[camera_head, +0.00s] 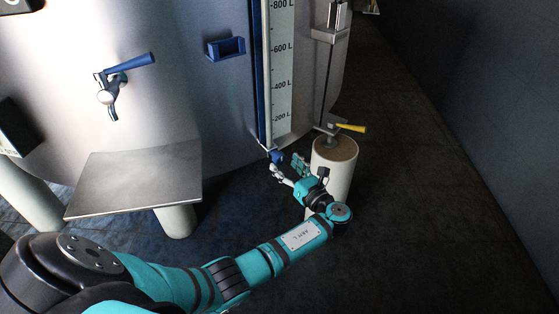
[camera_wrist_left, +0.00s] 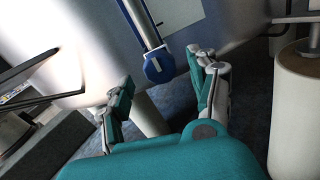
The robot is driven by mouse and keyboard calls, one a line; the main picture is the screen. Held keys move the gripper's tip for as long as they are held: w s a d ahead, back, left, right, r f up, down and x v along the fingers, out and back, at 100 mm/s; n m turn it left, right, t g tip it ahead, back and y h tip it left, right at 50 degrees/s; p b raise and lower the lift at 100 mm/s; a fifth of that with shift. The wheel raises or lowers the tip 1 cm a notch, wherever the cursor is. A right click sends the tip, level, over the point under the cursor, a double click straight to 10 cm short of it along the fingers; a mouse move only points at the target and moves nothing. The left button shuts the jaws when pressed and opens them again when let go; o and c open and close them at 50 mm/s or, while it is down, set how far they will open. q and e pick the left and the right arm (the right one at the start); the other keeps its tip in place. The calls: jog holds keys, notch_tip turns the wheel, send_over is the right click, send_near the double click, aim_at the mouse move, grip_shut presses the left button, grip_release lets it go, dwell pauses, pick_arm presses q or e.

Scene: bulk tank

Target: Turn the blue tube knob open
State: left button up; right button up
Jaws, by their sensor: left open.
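The blue tube knob (camera_head: 276,157) is at the bottom of the blue-edged level tube on the tank, near the floor. In the left wrist view it is a round blue knob (camera_wrist_left: 159,69) with a pale bar on its face, ahead of the gap between my fingers. My left gripper (camera_head: 286,167) is open, close to the knob in the head view. Its two fingers stand apart in the wrist view, with nothing between them held. No contact with the knob can be made out. My right gripper is not in view.
A pale cylindrical leg (camera_head: 338,165) with a yellow-handled valve (camera_head: 349,127) above it stands right beside my left gripper. A metal shelf (camera_head: 135,182) and a blue-handled tap (camera_head: 113,90) are at left. The dark floor at right is clear.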

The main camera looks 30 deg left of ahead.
aim_at(281, 161)
pick_arm(q)
jog(key=shift+x, duration=2)
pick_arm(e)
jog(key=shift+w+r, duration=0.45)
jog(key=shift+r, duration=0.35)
pick_arm(q)
jog(key=c, duration=1.2)
